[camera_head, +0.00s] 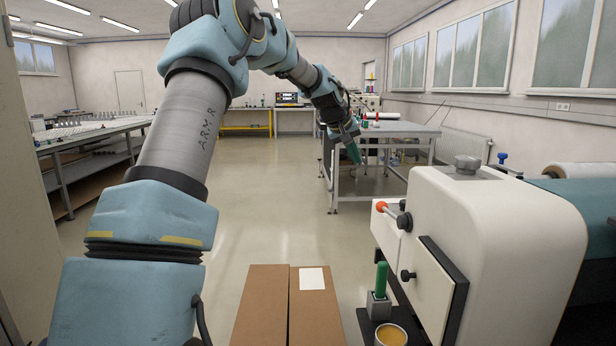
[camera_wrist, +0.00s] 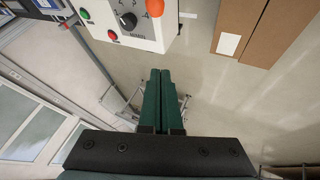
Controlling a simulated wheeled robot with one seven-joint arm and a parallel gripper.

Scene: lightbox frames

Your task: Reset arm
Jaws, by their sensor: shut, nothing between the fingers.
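My arm reaches up and forward from the left in the head view, with its forearm bent down toward the middle of the room. My gripper (camera_head: 354,153) hangs in the air at the arm's far end, in line with the grey table behind it. In the wrist view my gripper (camera_wrist: 162,73) shows two green fingers side by side, shut with nothing between them. No object touches the fingers.
A white machine (camera_head: 510,240) with an orange knob stands at the right. A cardboard box (camera_head: 262,310) is at the front middle. A green-handled tool (camera_head: 381,280) and an amber cup (camera_head: 391,335) sit beside the machine. A grey table (camera_head: 400,130) stands farther back. The middle floor is clear.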

